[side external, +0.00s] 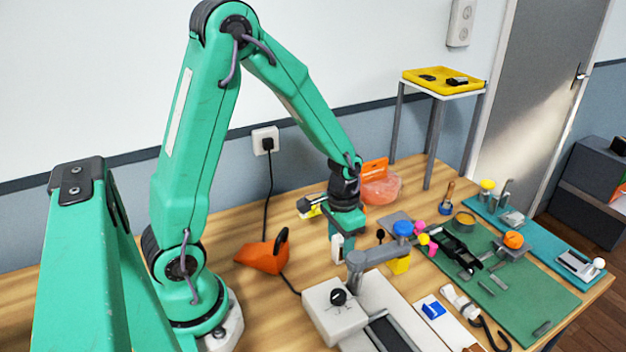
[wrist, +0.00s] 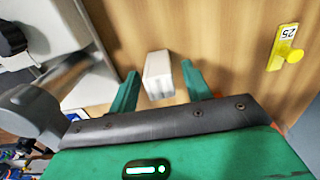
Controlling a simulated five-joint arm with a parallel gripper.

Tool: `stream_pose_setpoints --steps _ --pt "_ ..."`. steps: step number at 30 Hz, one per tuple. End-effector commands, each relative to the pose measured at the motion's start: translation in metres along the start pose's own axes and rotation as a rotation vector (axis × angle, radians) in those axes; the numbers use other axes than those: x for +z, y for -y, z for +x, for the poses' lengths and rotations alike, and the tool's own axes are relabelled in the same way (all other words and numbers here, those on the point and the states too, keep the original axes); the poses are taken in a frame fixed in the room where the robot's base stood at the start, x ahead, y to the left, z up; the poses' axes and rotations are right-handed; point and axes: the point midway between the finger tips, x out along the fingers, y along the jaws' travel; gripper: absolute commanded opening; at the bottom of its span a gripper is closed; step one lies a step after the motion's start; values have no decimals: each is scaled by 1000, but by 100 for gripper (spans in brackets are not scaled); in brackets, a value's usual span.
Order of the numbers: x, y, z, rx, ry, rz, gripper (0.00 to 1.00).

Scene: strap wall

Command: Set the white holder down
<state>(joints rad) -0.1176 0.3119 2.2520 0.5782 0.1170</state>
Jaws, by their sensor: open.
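The white holder (wrist: 158,72) is a small pale block between the two green fingers of my gripper (wrist: 160,88) in the wrist view. The fingers stand apart, with a visible gap on each side of the block. In the side view my gripper (side external: 345,242) points down low over the wooden table, and the white holder (side external: 337,250) shows at its fingertips. I cannot tell from these views whether its underside touches the table.
A grey-white machine (side external: 340,310) with a black knob stands close in front of my gripper. An orange block (side external: 262,255) with a cable lies to the left. A yellow tag (wrist: 284,45) marked 25 is at right in the wrist view. A green mat (side external: 510,285) with parts lies right.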

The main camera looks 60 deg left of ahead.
Motion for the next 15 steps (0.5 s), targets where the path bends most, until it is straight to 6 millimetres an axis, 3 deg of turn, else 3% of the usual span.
stream_pose_setpoints --steps 8,15 --pt "-1 0 -13 0 -3 0 49" --pt "-1 0 -41 -1 -6 0 49"
